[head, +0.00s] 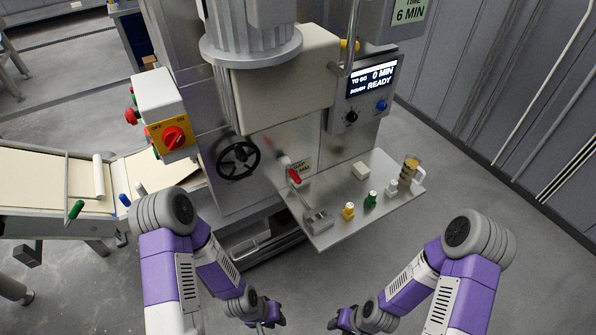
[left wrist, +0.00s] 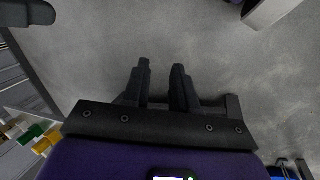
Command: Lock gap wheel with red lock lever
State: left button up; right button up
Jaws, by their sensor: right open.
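The black gap wheel (head: 238,158) is a spoked handwheel on the front of the grey machine. A red lever (head: 294,175) sticks out to the right of the wheel, beside a small label plate (head: 301,167), above the shelf's left corner. My left gripper (head: 266,317) is low in the head view, well below the wheel and lever and apart from both. In the left wrist view its two black fingers (left wrist: 161,68) stand apart with only floor beyond them. My right gripper (head: 338,322) is low, right of the left one, open and away from the machine.
A metal shelf (head: 325,235) holds a metal fitting (head: 318,219), yellow (head: 348,211), green (head: 370,200) and white bottles (head: 391,188), a white block (head: 361,171) and a jug (head: 411,168). A switch box (head: 165,115) and conveyor (head: 50,180) are left.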

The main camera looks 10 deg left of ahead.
aim_at(284, 161)
jog(key=z, duration=0.75)
jog(key=k, duration=0.65)
jog(key=u, duration=0.3)
jog(key=i, duration=1.5)
